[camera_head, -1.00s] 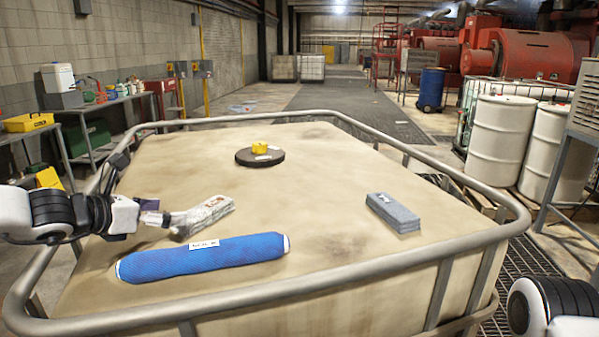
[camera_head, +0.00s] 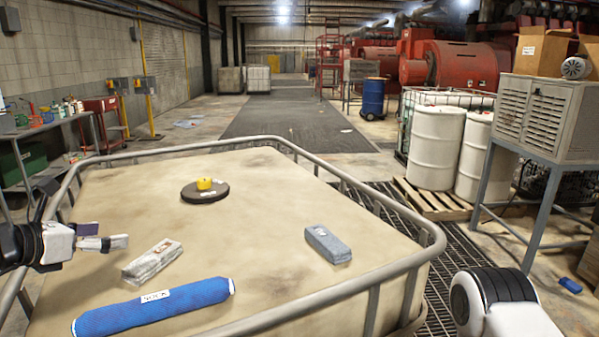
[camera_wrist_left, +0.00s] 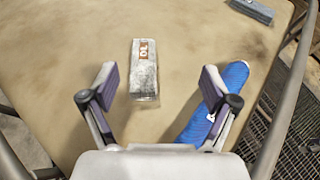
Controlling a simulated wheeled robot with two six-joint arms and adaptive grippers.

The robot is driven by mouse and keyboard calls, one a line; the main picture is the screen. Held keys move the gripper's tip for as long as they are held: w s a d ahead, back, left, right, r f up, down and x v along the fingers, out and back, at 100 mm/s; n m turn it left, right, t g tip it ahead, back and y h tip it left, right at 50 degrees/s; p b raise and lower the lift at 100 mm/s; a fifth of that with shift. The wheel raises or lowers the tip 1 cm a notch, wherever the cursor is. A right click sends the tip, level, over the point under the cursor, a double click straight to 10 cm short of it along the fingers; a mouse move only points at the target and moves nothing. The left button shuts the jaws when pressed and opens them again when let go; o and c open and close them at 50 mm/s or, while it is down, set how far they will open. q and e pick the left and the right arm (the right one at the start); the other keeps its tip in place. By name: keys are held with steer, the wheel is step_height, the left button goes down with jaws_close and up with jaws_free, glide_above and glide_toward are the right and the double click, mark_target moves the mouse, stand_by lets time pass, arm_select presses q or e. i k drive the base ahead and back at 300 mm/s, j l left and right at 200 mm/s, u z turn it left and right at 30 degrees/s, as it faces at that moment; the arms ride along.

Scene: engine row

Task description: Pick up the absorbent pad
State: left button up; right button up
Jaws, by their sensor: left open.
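A whitish-grey folded pad (camera_head: 152,262) with a small brown-orange label lies flat on the tan top, left of the middle. A blue-grey folded pad (camera_head: 328,243) lies farther right; which one is the absorbent pad I cannot tell. My left gripper (camera_head: 119,242) is open and empty, just left of the whitish pad in the head view. In the left wrist view the whitish pad (camera_wrist_left: 144,68) shows ahead between the spread fingers (camera_wrist_left: 158,85), apart from both. The blue-grey pad (camera_wrist_left: 252,10) is at the top right there. My right gripper is out of view.
A blue sock (camera_head: 155,305) lies in front of the whitish pad, beside the right finger in the wrist view. A dark disc (camera_head: 205,194) with a yellow cap (camera_head: 204,184) stands farther back. A metal rail (camera_head: 410,262) rings the top. The middle is bare.

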mark_target(153, 261)
steer(key=k+l, duration=0.65)
steer(key=k, duration=0.1)
